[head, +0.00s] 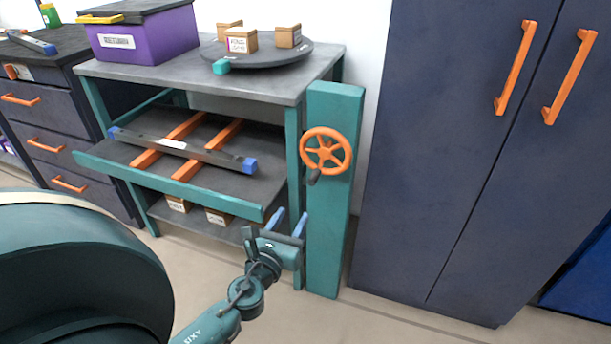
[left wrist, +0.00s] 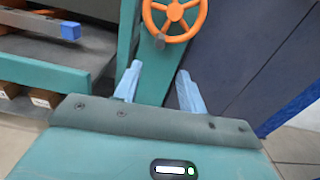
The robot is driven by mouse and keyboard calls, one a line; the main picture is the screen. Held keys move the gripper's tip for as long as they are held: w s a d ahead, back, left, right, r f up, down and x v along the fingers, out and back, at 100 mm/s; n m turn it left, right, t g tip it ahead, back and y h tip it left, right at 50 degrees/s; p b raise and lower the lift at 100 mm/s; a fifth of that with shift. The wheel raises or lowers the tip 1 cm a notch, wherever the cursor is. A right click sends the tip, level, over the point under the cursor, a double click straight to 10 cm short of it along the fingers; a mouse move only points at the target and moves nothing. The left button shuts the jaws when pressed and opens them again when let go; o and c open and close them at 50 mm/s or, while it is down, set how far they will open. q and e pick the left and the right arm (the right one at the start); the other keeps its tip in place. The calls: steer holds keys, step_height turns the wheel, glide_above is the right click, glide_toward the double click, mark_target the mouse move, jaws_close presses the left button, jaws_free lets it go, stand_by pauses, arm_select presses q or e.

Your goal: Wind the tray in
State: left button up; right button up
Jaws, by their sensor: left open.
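The tray (head: 240,183) is a dark shelf with a teal front edge, pulled out from under the grey-topped table. A dark bar with blue ends lies across two orange strips on it. An orange handwheel (head: 327,150) with a dark crank knob (head: 313,176) is on the teal post right of the table. The wheel also shows at the top of the left wrist view (left wrist: 175,15), cut off by the frame. My left gripper (head: 290,221) is open and empty, below and left of the wheel, apart from it. My right gripper is not in view.
A purple bin (head: 145,36) and a dark turntable (head: 262,57) with small boxes stand on the tabletop. Small boxes (head: 217,217) sit on the lower shelf. A dark cabinet (head: 450,150) with orange handles stands right of the post. Floor in front is clear.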

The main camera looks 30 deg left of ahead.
mark_target(311, 183)
arm_select(q)
steer(key=x, duration=1.3)
steer(key=shift+c, duration=0.3)
jaws_close()
